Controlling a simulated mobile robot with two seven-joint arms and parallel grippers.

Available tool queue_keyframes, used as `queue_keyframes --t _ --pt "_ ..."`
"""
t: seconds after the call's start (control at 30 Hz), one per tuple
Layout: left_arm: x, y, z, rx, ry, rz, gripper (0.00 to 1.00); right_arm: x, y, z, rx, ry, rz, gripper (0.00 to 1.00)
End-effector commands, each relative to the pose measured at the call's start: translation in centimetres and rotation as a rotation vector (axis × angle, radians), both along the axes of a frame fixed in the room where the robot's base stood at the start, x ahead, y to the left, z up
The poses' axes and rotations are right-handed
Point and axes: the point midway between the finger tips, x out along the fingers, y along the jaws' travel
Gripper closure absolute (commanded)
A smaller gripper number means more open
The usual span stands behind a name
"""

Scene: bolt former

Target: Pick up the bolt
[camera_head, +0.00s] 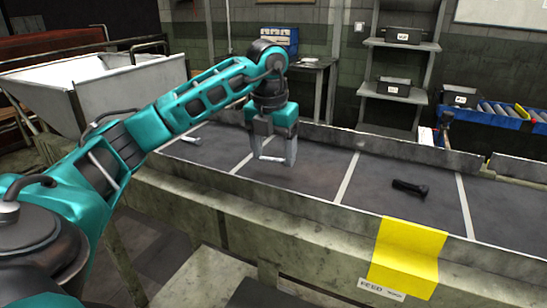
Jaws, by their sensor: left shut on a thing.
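My left gripper (275,150) comes in from the left and points down over the middle of the feed track. It is shut on a small light-coloured bolt (272,158), held crosswise between the fingertips, low over the dark surface; whether it touches that surface I cannot tell. A dark bolt (410,188) lies on the track to the right, apart from the gripper. Another light bolt (190,140) lies on the track to the left, behind my arm. My right gripper is not in view.
The track (310,185) has pale dividing lines and raised side walls. A yellow sheet (407,258) hangs over its front wall near a "FEED" label. A white hopper (110,90) stands at the left. Shelves (400,90) and a blue bin (490,115) stand behind.

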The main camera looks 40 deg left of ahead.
Motion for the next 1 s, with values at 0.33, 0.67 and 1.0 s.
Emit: queue_keyframes --t 0.33,0.67,1.0 --pt "0.0 0.0 8.6 0.001 -0.005 0.0 0.65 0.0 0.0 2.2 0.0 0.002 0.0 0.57" --pt "0.0 0.1 12.5 0.001 -0.005 0.002 0.65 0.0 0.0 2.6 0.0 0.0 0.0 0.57" --pt "0.0 0.0 15.9 0.0 -0.004 0.0 0.65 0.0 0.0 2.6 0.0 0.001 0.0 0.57"
